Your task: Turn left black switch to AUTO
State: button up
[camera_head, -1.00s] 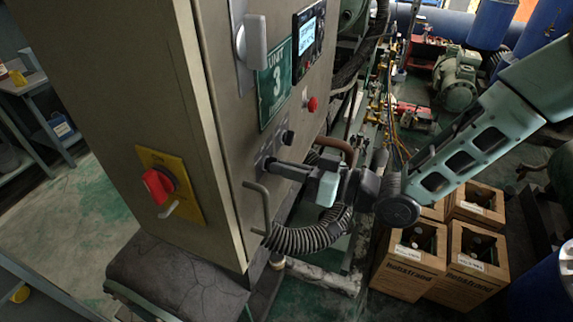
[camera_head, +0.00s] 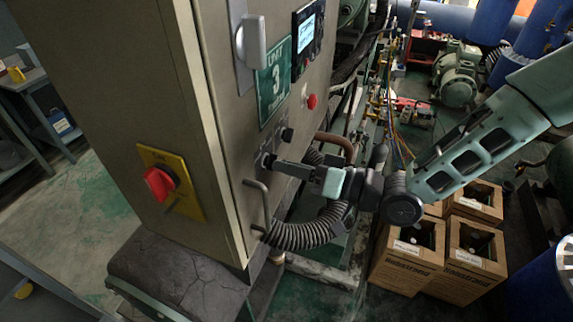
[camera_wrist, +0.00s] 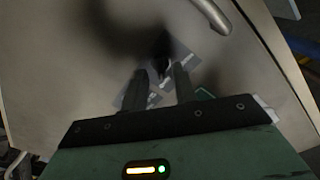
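Two small black switches are on the front of the grey cabinet in the head view. The right one (camera_head: 287,135) is clear of my gripper. The left one (camera_head: 266,160) shows just past my fingertips. My gripper (camera_head: 279,166) points at the panel from the right, its fingers close to the left switch. In the wrist view my gripper (camera_wrist: 158,85) has its two dark fingers apart, with a gap between them. A dark, shadowed shape (camera_wrist: 162,62), likely a switch, lies ahead of the gap. I cannot tell contact, or read the switch's pointer position or label.
A metal handle (camera_head: 258,205) sticks out below the switches, near a ribbed black hose (camera_head: 305,236). A red button (camera_head: 312,101) and a display (camera_head: 307,32) are higher on the panel. A red rotary switch (camera_head: 159,184) is on the cabinet's side. Cardboard boxes (camera_head: 410,262) stand at right.

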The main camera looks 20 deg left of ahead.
jog(key=d, duration=0.8)
jog(key=shift+s, duration=0.3)
